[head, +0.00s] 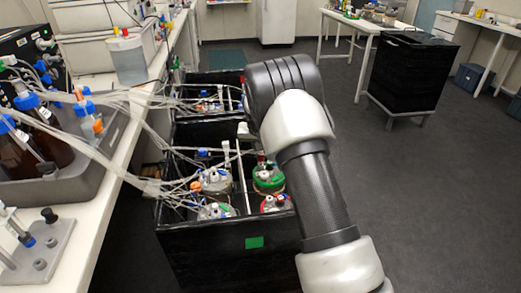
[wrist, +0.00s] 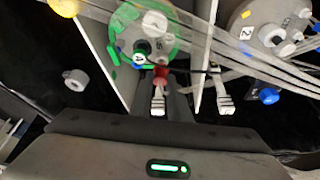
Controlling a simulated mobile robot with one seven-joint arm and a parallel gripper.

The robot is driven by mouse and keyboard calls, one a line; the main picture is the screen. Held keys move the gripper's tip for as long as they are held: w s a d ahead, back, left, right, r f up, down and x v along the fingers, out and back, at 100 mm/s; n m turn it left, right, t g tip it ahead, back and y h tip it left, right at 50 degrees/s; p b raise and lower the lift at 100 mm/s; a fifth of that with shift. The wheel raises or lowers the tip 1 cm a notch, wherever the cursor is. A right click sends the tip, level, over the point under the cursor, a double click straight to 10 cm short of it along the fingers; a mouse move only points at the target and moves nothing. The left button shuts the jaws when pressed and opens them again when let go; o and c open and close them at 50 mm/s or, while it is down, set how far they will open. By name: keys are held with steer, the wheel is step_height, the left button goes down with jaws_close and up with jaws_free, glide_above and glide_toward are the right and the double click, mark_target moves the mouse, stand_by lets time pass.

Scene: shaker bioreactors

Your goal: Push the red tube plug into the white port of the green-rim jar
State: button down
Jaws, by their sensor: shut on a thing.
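The green-rim jar (wrist: 120,43) is at the top of the wrist view, with a white round cap and a dark opening on its lid. It also shows in the head view (head: 268,178), inside the black box. My gripper (wrist: 162,82) is shut on the red tube plug (wrist: 160,72), which shows between the fingers with a pale stem behind it. The plug lies at the near edge of the jar's lid in the picture. I cannot tell which fitting is the white port or whether the plug touches it. In the head view my arm hides most of the gripper.
A grey-lidded jar (wrist: 252,22) stands to the right, with pale tubes crossing over the lids. A second white connector (wrist: 226,102) is right of my fingers. The black box (head: 196,241) stands by a white bench (head: 88,218).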

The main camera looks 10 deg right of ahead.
steer(key=shift+r, duration=0.1)
steer(key=shift+f+b, duration=0.65)
steer(key=shift+f, duration=0.5)
stand_by(1.2)
steer(key=c, duration=1.6)
jaws_free()
